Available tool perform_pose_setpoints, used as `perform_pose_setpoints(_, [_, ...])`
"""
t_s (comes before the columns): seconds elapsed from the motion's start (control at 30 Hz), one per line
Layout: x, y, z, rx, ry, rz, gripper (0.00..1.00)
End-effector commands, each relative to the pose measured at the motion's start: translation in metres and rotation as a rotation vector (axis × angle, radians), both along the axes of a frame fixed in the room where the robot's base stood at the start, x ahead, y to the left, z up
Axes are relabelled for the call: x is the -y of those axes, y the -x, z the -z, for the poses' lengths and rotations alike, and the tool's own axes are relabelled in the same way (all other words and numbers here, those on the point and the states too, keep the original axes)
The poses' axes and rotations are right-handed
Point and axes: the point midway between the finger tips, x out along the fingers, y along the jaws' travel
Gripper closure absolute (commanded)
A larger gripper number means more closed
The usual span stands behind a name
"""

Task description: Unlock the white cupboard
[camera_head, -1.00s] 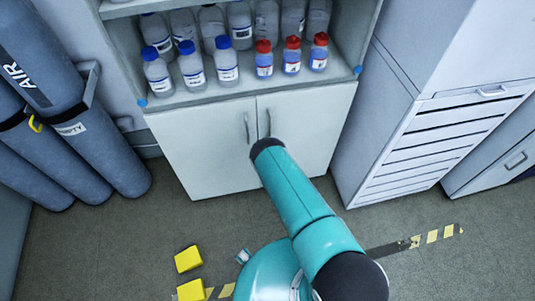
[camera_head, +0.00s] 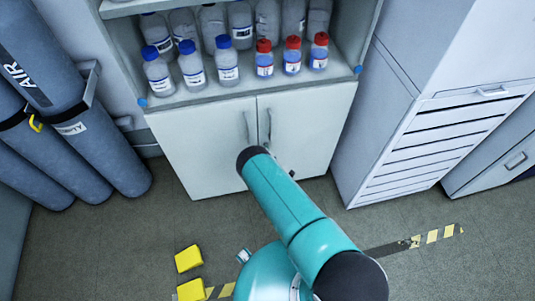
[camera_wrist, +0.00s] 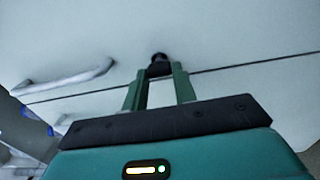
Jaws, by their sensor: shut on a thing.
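The white cupboard (camera_head: 195,150) has two closed doors under an open shelf in the head view. Two upright handles flank the seam between the doors, a left handle (camera_head: 246,127) and a right handle (camera_head: 268,122). In the wrist view the pale door front (camera_wrist: 235,35) fills the upper part, with the dark seam and one handle (camera_wrist: 65,78) at the left. My gripper (camera_wrist: 158,73) is shut on a small dark knob-like piece (camera_wrist: 158,59) close to the seam. Whether this is a key or a lock knob is unclear. In the head view my arm hides the gripper.
Bottles with blue caps (camera_head: 190,65) and red caps (camera_head: 292,55) stand on the shelf above. Grey gas cylinders (camera_head: 90,140) stand left, a white drawer unit (camera_head: 410,145) right. Yellow blocks (camera_head: 188,258) lie on the floor. Floor before the cupboard's left door is clear.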

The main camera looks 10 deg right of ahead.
Motion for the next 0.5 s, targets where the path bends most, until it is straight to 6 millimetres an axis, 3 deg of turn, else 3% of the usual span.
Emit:
perform_pose_setpoints(0.17, [0.0001, -0.0005, -0.0006, 0.001, 0.001, -0.001, 0.95])
perform_pose_setpoints(0.2, [0.0001, -0.0005, -0.0006, 0.001, 0.001, -0.001, 0.69])
perform_pose_setpoints(0.3, [0.0002, -0.0004, -0.0005, 0.001, 0.001, -0.001, 0.51])
perform_pose_setpoints(0.5, [0.0002, -0.0001, -0.0002, 0.0, 0.0, 0.0, 0.51])
